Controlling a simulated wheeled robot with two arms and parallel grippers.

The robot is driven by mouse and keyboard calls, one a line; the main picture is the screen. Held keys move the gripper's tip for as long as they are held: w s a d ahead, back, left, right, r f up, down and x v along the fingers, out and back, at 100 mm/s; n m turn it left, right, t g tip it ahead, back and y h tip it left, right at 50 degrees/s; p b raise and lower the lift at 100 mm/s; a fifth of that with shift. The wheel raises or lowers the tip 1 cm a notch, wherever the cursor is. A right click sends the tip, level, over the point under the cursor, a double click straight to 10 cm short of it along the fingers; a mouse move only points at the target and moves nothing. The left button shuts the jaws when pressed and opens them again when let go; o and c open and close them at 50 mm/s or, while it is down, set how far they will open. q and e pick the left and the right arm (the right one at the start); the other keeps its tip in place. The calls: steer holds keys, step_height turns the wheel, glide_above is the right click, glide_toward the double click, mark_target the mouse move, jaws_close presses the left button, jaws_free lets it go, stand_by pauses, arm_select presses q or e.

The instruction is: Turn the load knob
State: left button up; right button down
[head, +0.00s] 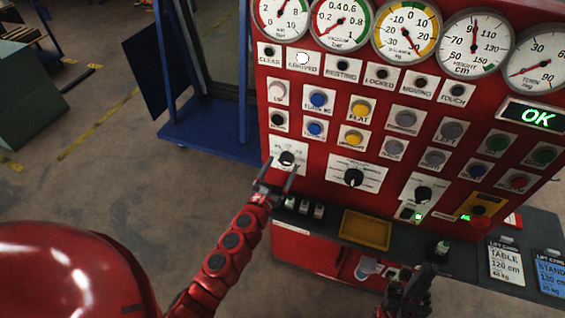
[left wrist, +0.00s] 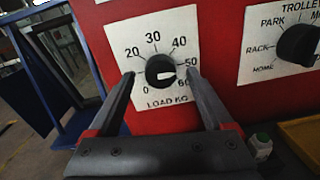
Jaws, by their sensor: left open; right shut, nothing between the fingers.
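The load knob (head: 287,158) is a round black knob on a white plate on the red panel. In the left wrist view the load knob (left wrist: 160,71) has a scale around it marked up to 60, labelled LOAD KG. Its white mark points right, towards the 50 to 60 side. My left gripper (head: 280,168) is open in front of it. In the left wrist view my left gripper (left wrist: 160,80) has one finger on each side of the knob, with gaps showing. My right gripper (head: 424,272) is shut and empty, low by the panel's ledge.
The trolley knob (left wrist: 298,44) is to the right of the load plate. Gauges, lamps and coloured buttons cover the panel above. A green OK display (head: 538,117) is at the right. A yellow tray (head: 366,230) and lift cards (head: 506,262) are on the dark ledge below.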

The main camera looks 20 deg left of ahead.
arm_select(q)
steer(key=shift+w+d, duration=0.1)
steer(key=shift+w, duration=0.5)
